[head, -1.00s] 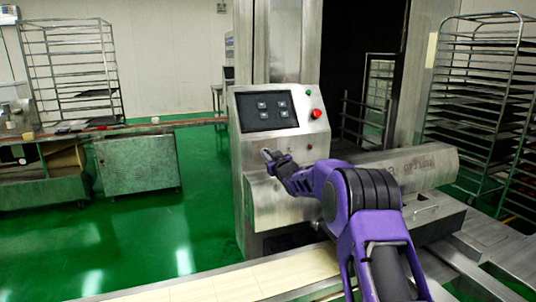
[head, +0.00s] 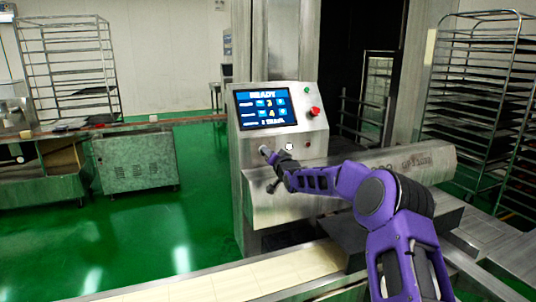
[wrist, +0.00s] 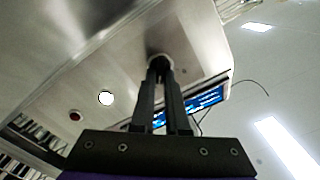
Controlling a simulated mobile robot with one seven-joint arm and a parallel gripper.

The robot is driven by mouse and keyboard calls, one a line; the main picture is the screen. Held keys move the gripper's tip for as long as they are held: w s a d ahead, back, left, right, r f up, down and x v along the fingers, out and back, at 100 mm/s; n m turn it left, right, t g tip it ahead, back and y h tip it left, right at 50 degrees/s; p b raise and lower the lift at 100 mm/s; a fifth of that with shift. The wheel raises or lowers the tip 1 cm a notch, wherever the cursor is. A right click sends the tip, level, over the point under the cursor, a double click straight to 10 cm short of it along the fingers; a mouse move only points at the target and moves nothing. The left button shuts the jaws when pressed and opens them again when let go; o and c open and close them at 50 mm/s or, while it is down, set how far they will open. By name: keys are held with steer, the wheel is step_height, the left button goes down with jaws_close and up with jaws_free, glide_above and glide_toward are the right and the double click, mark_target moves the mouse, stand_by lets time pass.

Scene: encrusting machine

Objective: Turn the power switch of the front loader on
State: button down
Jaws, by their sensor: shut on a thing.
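The steel control panel (head: 250,136) of the front loader stands in the middle of the head view. Its screen (head: 268,109) is lit blue and reads READY. It also shows in the wrist view (wrist: 208,99), partly behind the fingers. My gripper (head: 266,152) is at the lower left of the panel face. In the wrist view, my gripper (wrist: 160,66) has its fingers shut on a small round knob, the power switch (wrist: 160,57). The fingers hide most of the knob, so its turn angle cannot be read.
A white-lit button (head: 289,146) is right of my gripper. A red button (head: 316,112) and a small green one (head: 307,90) are on the panel's right. A conveyor belt (head: 225,285) runs in front. Wire racks (head: 480,90) stand right. Green floor (head: 205,190) is free left.

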steer(key=shift+f+m, duration=0.1)
steer(key=shift+m, duration=0.6)
steer(key=c, duration=0.9)
jaws_free()
steer(key=shift+s, duration=0.1)
steer(key=b+v, duration=0.1)
steer(key=v, duration=1.6)
steer(key=shift+s+d, duration=0.1)
